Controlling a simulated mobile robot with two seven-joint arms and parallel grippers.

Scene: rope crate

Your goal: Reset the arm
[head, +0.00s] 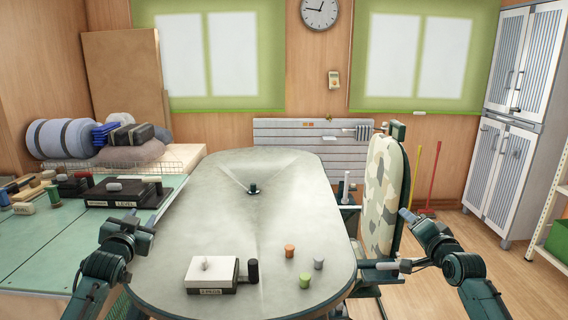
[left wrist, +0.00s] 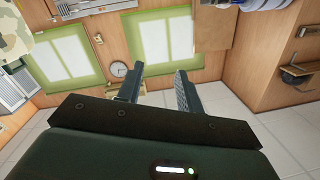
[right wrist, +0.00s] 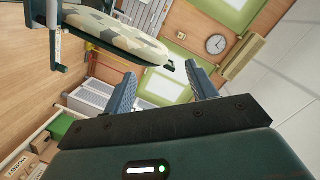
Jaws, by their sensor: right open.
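My left gripper (head: 131,221) is raised at the left edge of the grey oval table, with nothing in it. In the left wrist view its two fingers (left wrist: 160,88) stand apart with only the far wall between them. My right gripper (head: 410,222) is raised to the right of the table, just beside the camouflage-patterned padded board (head: 383,190). In the right wrist view its fingers (right wrist: 163,85) are spread wide and empty, and the padded board shows behind them.
On the oval table (head: 200,215) are a white-topped block (head: 211,271), a black cylinder (head: 253,271), small orange, grey and green cylinders (head: 305,280), and a dark central fitting (head: 253,190). A cluttered green bench (head: 60,240) stands left. Floor is open at right.

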